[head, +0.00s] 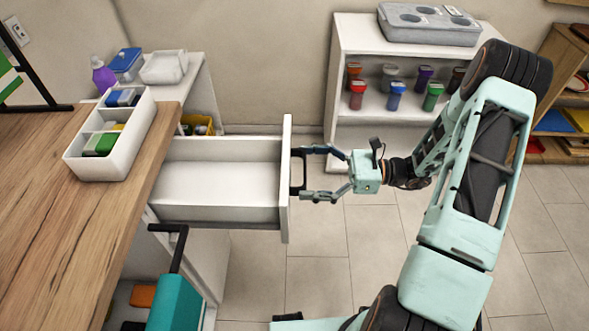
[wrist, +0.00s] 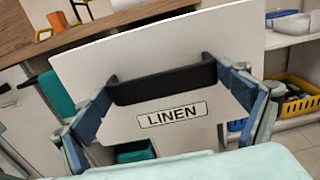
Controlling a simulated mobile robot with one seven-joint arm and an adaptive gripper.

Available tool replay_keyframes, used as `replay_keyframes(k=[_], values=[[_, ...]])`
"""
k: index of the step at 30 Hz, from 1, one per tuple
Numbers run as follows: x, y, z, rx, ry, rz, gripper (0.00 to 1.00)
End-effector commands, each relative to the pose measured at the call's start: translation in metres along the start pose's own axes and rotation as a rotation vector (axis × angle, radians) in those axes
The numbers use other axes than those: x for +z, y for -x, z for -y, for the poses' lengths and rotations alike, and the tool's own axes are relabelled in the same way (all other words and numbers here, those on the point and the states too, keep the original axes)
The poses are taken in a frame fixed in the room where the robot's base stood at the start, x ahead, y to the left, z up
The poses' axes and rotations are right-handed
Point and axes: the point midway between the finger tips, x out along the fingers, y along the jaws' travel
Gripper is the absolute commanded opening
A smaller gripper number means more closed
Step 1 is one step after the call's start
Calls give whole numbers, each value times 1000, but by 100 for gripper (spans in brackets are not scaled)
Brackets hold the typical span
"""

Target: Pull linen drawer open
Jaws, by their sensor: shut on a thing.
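The linen drawer (head: 215,185) is pulled well out from under the wooden worktop in the head view. Its inside is white and looks empty. In the wrist view its white front (wrist: 160,65) carries a label reading LINEN (wrist: 172,115) below a dark bar handle (wrist: 165,84). My gripper (head: 308,173) is at the outer side of the drawer front, shut on the handle. In the wrist view my gripper (wrist: 165,98) has one blue-padded finger at each end of the handle.
A white divided organiser (head: 72,160) stands on the worktop (head: 60,215) above the drawer. A teal container (head: 175,303) is below it. A white shelf (head: 345,70) with several coloured jars stands behind my arm. The tiled floor between is clear.

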Motion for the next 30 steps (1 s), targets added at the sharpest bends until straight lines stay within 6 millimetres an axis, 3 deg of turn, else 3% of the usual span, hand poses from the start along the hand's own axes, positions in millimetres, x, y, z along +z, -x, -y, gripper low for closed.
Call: replay_keyframes(k=[15,29,30], values=[[0,54,0,-1,0,1,49],[0,59,0,0,-1,1,49],[0,59,0,0,-1,1,93]])
